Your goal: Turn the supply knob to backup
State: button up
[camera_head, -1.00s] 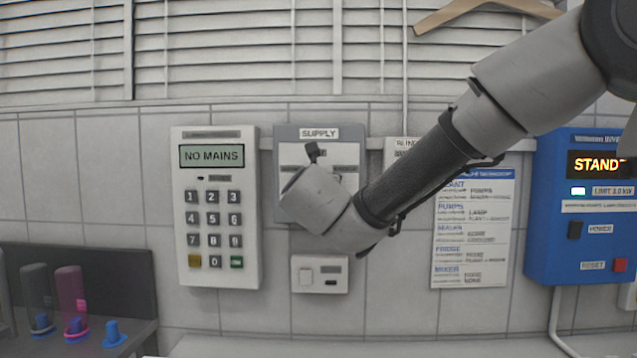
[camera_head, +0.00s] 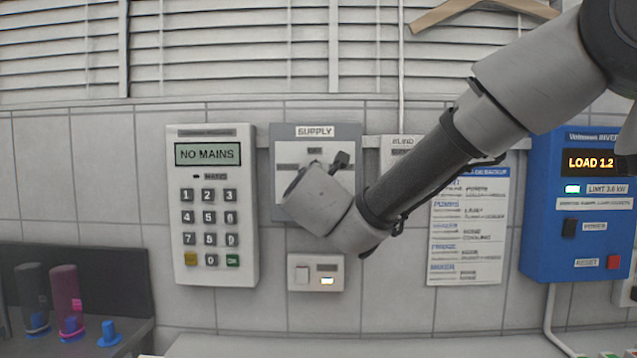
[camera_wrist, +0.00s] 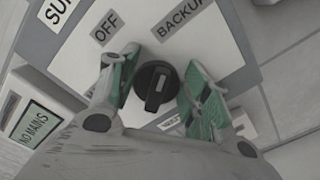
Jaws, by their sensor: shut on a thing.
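The supply panel (camera_head: 347,133) is a grey plate with a white face on the tiled wall. In the wrist view its round black supply knob (camera_wrist: 157,86) sits between the two green-padded fingers of my gripper (camera_wrist: 161,72), which is shut on it. The knob's raised bar runs nearly up and down in that view. The OFF label (camera_wrist: 104,28) and the BACKUP label (camera_wrist: 183,20) show beyond the knob. Another label by the right finger is partly covered. In the head view my gripper and wrist hide the knob.
A keypad meter (camera_head: 211,205) reading NO MAINS hangs left of the panel. A small switch box (camera_head: 315,272) with a lit lamp is below. A blue inverter (camera_head: 577,205) reading LOAD 1.2 hangs far right. A printed list (camera_head: 467,225) hangs between panel and inverter.

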jog(key=shift+f+m, duration=0.1)
jog(key=shift+m, duration=0.4)
jog(key=o, duration=0.9)
jog(key=shift+o, duration=0.2)
jog(key=shift+s, duration=0.1)
jog(key=s, duration=1.2)
jog(key=shift+a, duration=0.15)
jog(key=shift+w, duration=0.1)
